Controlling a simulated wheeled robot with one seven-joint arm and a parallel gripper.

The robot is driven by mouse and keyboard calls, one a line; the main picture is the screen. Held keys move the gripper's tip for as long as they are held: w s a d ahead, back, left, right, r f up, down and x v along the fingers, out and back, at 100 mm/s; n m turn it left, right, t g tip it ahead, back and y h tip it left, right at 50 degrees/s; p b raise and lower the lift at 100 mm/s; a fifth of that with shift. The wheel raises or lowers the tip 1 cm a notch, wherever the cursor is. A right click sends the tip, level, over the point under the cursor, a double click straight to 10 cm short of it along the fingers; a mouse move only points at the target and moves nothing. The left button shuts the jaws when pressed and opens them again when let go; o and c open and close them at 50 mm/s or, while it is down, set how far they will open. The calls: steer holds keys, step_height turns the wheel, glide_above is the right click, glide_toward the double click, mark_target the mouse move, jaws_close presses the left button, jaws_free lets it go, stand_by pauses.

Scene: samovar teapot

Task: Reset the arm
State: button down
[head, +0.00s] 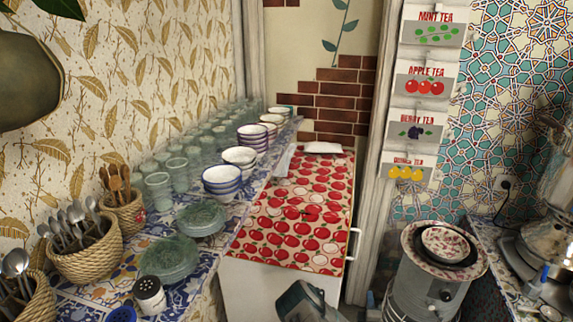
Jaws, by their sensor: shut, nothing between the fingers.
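A dark grey, rounded part, which looks like part of my arm, rises from the bottom edge near the middle of the head view, in front of a white cabinet. No gripper fingers can be made out, so whatever my gripper holds or touches does not show. A metal samovar (549,235) stands at the right edge, cut off by the frame. A patterned bowl (449,243) sits on a round metal stove-like drum (420,290) at the lower right.
A cabinet with a red apple-print cloth (300,215) stands in the middle. On the left, a tiled counter (108,262) holds glasses, stacked bowls (222,180), stacked green glass plates (169,259) and baskets of spoons (86,250). Tea signs (424,84) hang on the right.

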steer(key=w+d+r+m+h, duration=0.1)
steer(key=d+r+m+h, duration=0.3)
steer(key=r+h, duration=0.5)
steer(key=s+d+r+m+g+h, duration=0.2)
steer(key=s+r+m+g, duration=0.4)
steer(key=r+g, duration=0.35)
steer(key=s+d+r+m+g+h, duration=0.25)
steer(key=s+r+m+g, duration=0.45)
steer(key=r, duration=0.4)
steer(key=s+a+r+m+g+y, duration=0.2)
steer(key=s+a+r+g+y, duration=0.3)
steer(key=s+a+y, duration=0.5)
steer(key=s+a+r+n+t+y, duration=0.1)
steer(key=s+a+r+t+y, duration=0.3)
steer(key=a, duration=0.4)
steer(key=s+a+r+n+t+y, duration=0.2)
steer(key=s+a, duration=0.4)
steer(key=a, duration=0.3)
step_height(320, 180, up, 2)
steer(key=shift+r+n+t+y, duration=0.25)
steer(key=shift+n+t+y, duration=0.05)
steer(key=shift+t+y, duration=0.6)
